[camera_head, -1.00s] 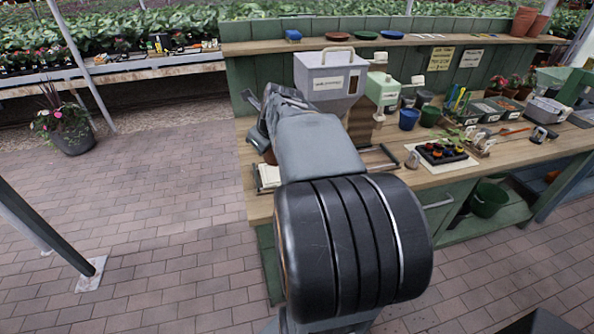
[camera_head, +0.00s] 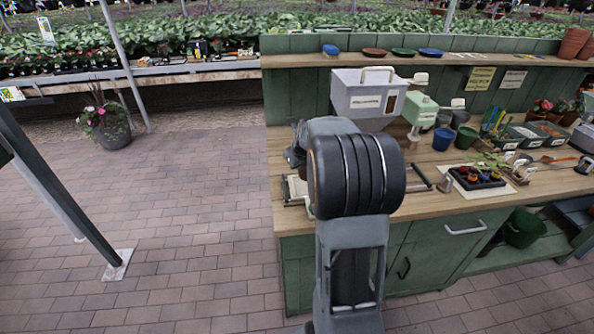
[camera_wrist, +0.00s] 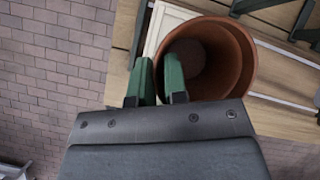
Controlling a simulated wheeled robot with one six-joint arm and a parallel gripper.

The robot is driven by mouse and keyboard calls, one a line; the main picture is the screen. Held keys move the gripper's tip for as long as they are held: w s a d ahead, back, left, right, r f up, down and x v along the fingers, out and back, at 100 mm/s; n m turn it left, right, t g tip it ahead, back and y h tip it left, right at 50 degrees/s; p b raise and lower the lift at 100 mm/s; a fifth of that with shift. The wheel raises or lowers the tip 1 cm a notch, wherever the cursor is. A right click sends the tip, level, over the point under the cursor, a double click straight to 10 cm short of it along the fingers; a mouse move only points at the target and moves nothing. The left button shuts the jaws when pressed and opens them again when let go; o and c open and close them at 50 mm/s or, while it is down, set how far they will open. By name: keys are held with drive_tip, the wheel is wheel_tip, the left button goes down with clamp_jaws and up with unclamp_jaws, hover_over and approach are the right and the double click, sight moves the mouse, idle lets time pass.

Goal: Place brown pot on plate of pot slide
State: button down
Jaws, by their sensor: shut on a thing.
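In the wrist view my gripper (camera_wrist: 161,70) has its two green fingers closed on the near-left wall of the brown pot (camera_wrist: 240,65), one finger inside and one outside. The pot's open mouth faces the camera. A pale plate (camera_wrist: 158,22) of the pot slide shows beside and partly under the pot; I cannot tell whether they touch. In the head view the pale plate (camera_head: 293,190) lies at the left end of the bench. My arm hides the gripper and most of the pot there.
The wooden bench top (camera_head: 440,208) holds a grey hopper (camera_head: 362,100), a green machine (camera_head: 420,108), a blue pot (camera_head: 443,139) and a seedling tray (camera_head: 476,178). A shelf (camera_head: 450,58) runs behind. The paved floor left of the bench is open.

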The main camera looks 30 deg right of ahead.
drive_tip(key=shift+x, duration=1.45)
drive_tip(key=shift+w+d+f, duration=0.1)
drive_tip(key=shift+d+f, duration=0.1)
drive_tip(key=shift+f, duration=1.25)
drive_tip(key=shift+f, duration=0.1)
drive_tip(key=shift+f, duration=0.1)
drive_tip(key=c, duration=1.1)
unclamp_jaws()
drive_tip(key=shift+c, duration=0.2)
